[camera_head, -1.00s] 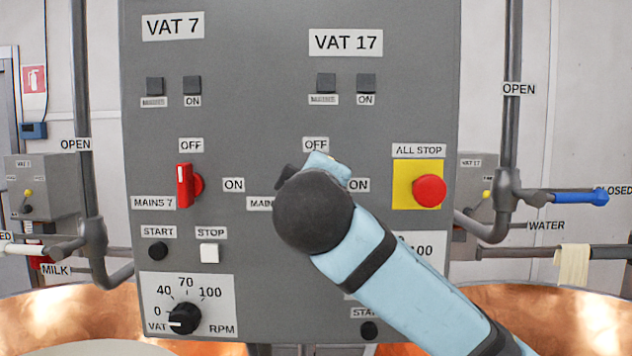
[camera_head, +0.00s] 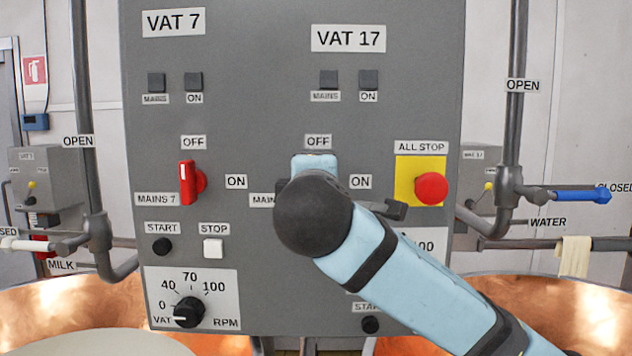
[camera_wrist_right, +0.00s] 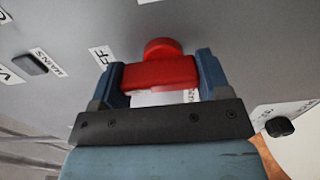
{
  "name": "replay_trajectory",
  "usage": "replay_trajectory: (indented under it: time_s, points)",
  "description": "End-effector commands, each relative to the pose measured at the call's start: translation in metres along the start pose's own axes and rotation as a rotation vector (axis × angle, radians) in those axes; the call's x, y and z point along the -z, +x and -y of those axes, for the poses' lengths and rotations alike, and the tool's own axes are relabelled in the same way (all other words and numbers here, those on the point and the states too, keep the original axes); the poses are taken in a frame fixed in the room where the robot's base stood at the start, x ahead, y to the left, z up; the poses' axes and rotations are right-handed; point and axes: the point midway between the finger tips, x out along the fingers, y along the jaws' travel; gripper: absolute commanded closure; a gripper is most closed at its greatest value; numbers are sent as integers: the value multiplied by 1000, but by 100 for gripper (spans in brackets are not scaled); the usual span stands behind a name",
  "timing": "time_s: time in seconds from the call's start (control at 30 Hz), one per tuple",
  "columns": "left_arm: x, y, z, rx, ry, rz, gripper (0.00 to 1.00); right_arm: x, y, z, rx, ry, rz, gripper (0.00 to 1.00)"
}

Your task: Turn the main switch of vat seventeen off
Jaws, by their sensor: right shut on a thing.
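The grey control panel's VAT 17 half (camera_head: 348,38) has an OFF label (camera_head: 318,142) above and an ON label (camera_head: 361,181) to the right of its main switch. That switch is hidden behind my right arm in the head view. In the right wrist view its red handle (camera_wrist_right: 160,73) lies between the two blue fingers of my right gripper (camera_wrist_right: 161,81), which is shut on it. The handle's angle against the labels is hard to tell. In the head view the fingers are hidden by the wrist. My left gripper is not in view.
The red MAINS 7 switch (camera_head: 188,183) stands upright to the left. The red ALL STOP button (camera_head: 431,188) on its yellow plate is close to the right of my arm. A speed dial (camera_head: 188,312) sits low left. Copper vats (camera_head: 547,300) stand below on both sides.

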Motion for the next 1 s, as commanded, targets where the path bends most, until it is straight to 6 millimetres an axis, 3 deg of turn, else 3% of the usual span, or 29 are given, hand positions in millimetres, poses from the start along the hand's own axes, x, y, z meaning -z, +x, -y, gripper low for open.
replay_trajectory:
  time_s: [0.3, 0.33, 0.43, 0.77, 1.0]
  points:
    - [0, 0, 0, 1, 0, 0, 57, 1, 0, 1, 1, -5, -1, 53]
    - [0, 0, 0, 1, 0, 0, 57, 1, 0, 1, 1, -5, -1, 25]
    - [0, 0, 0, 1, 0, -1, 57, 0, 0, 1, 1, -4, -1, 4]
    - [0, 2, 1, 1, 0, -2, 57, 0, -3, 1, 0, -2, -1, 4]
    - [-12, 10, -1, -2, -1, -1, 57, 2, -42, 4, -2, -1, -4, 4]
